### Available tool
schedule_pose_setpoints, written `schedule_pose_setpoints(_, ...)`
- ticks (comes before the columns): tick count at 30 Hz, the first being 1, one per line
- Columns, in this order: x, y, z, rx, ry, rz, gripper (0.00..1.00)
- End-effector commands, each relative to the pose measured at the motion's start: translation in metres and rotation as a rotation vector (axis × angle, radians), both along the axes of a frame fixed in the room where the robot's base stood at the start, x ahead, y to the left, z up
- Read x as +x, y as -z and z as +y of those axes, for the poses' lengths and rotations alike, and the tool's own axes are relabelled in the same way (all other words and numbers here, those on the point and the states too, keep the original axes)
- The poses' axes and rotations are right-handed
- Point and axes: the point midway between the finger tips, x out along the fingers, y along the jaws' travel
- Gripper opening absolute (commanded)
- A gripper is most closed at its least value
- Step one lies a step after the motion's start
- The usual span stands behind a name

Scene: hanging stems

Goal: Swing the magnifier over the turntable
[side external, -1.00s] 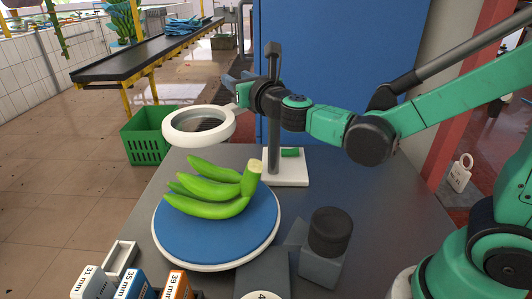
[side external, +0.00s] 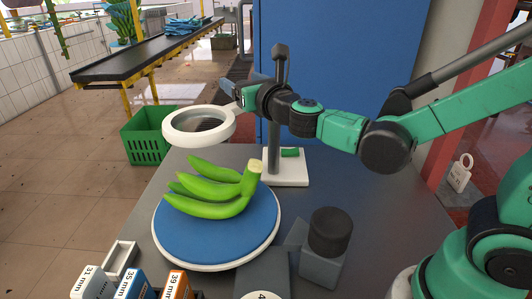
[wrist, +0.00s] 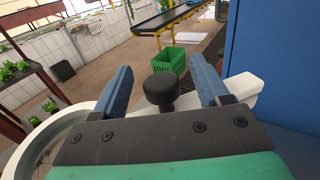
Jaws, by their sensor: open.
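The magnifier (side external: 172,133), a white ring with a lens, hangs above the left back part of the turntable and is partly over it. Its white ring and arm also show in the wrist view (wrist: 243,84), with a black knob (wrist: 161,88) on the arm. My gripper (side external: 238,92) is at the magnifier's arm, right of the ring. In the wrist view my gripper (wrist: 164,75) is open, its blue fingers on either side of the knob with gaps. The blue turntable (side external: 215,238) with a white rim carries green bananas (side external: 210,190).
The magnifier's grey post (side external: 274,150) stands on a white base behind the turntable. A black-topped grey block (side external: 328,245) is at right. Labelled blocks (side external: 135,285) and a small white tray (side external: 119,260) lie at front left. A green crate (side external: 158,135) is on the floor.

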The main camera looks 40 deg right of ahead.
Motion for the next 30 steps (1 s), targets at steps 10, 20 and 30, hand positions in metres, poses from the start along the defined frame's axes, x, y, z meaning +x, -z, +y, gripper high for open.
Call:
schedule_pose_setpoints(10, -0.034, 0.000, 0.007, 0.000, -0.002, 0.000, 0.68)
schedule_pose_setpoints(20, -0.036, 0.000, 0.008, 0.001, -0.002, 0.000, 0.68)
schedule_pose_setpoints(30, -0.056, 0.020, -0.014, 0.696, 0.148, -0.031, 0.68)
